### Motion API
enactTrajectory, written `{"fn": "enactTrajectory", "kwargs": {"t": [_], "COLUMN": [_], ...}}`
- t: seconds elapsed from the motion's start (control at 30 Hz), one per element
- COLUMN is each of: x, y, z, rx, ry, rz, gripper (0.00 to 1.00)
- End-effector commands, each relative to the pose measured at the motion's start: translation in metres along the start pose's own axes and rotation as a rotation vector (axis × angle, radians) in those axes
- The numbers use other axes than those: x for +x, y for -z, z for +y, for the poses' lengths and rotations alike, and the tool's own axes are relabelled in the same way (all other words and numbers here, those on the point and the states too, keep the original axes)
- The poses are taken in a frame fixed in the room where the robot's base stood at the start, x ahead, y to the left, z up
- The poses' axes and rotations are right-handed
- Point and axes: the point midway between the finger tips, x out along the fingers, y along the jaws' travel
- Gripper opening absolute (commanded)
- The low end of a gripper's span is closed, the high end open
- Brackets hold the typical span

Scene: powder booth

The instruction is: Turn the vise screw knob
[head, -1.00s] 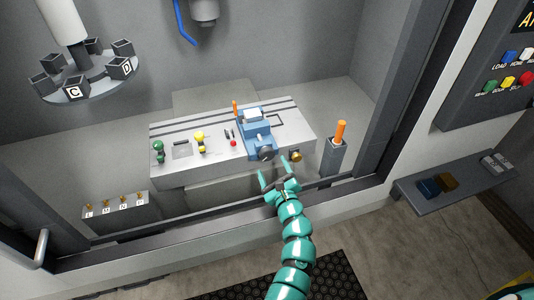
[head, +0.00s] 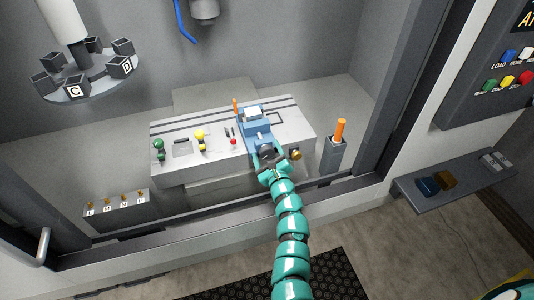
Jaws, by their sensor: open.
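A blue vise (head: 257,122) stands on the right part of the grey slotted table (head: 170,131), with a pale block in its top. Its dark screw knob (head: 268,153) faces me at the vise's front end. My gripper (head: 266,155) is at the knob, its teal fingers open on either side of it. The fingers and wrist partly cover the knob. I cannot tell whether the fingers touch it.
A brass knob (head: 295,154) sits close to the right of my gripper on the table's front. An orange-handled tool (head: 340,131) stands in a grey holder further right. Green and yellow knobbed parts sit left. The booth sill (head: 180,218) runs under my arm.

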Motion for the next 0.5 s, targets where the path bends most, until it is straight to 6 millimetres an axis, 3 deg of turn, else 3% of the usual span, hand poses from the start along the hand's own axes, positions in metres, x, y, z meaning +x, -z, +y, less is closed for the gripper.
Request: {"fn": "enactTrajectory", "kwargs": {"t": [0.07,0.3,0.5], "x": [-0.0001,-0.0001,-0.0002], "y": [0.0,-0.0001,0.0004], "z": [0.0001,0.0002,0.0006], "rx": [0.0,0.0,-0.011], "ry": [0.0,0.0,0.0], "rz": [0.0,0.0,0.0], "gripper": [0.7,0.27,0.27]}}
